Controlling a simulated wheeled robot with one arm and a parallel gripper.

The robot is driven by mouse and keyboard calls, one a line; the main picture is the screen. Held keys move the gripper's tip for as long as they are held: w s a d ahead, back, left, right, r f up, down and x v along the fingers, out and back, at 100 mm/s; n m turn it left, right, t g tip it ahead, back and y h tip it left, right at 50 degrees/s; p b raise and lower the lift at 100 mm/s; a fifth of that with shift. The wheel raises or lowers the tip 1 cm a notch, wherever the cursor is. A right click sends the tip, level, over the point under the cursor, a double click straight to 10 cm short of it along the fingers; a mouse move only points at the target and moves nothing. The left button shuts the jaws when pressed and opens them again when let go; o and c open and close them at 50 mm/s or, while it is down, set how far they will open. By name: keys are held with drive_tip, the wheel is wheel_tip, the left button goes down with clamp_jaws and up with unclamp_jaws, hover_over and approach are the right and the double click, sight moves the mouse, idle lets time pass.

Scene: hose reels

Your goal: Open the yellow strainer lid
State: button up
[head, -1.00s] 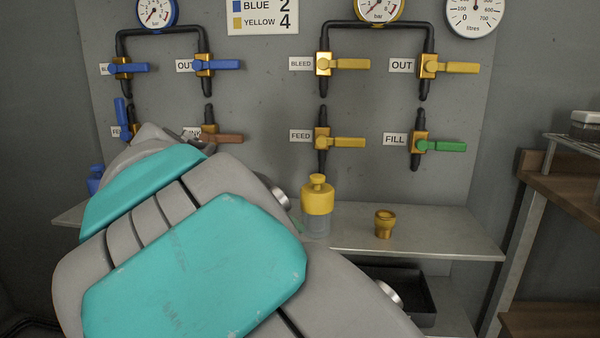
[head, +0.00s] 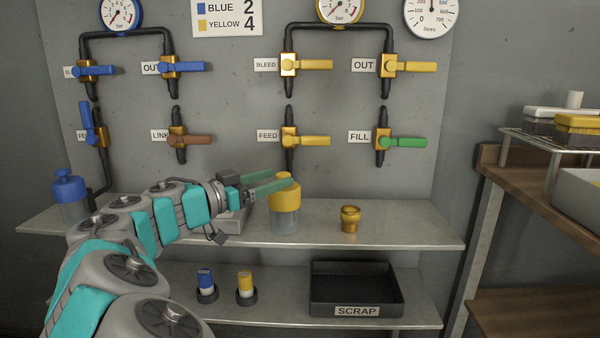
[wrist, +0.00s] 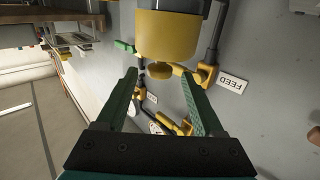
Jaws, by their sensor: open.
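The yellow strainer lid (head: 285,198) sits on its clear bowl (head: 285,224) on the upper shelf, upright. It has a small knob on top. My gripper (head: 281,180) reaches in from the left at knob height, its green fingers level and apart. In the wrist view, which is turned over, the lid (wrist: 167,35) hangs at the top and its knob (wrist: 160,70) shows between the open fingertips (wrist: 160,76). I cannot tell whether either finger touches the knob. The blue strainer (head: 70,188) stands at the far left of the shelf.
A brass fitting (head: 349,219) stands right of the yellow strainer. The yellow FEED valve (head: 290,139) is on the panel just above. A black SCRAP tray (head: 356,288) and two small cartridges are on the lower shelf (head: 415,312). The upper shelf's right end is clear.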

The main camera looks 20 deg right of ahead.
sight(289, 174)
drive_tip(key=shift+p+x, duration=0.45)
drive_tip(key=shift+x, duration=2.7)
clamp_jaws()
